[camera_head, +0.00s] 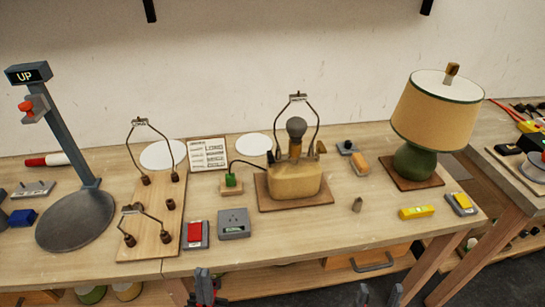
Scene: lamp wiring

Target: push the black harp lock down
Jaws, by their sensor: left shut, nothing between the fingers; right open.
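The middle lamp (295,182) has a tan body on a wooden base. A wire harp (317,118) stands upright on it around a grey bulb (296,127). At the harp's left foot is a small dark piece (270,157) that looks like the black harp lock; at this size I cannot tell whether it is up or down. The right foot has a brownish piece (320,147). My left gripper (205,285) is shut and empty below the table's front edge, apart from the lamp. My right gripper (378,295) is open and empty at the bottom edge, further right.
A wooden board (150,225) with two more wire harps lies left of the lamp. A stand (68,135) reads "UP". A grey socket box (233,223), red switch (195,233), green block (231,181) and shaded lamp (415,160) stand nearby. The table front before the lamp is mostly clear.

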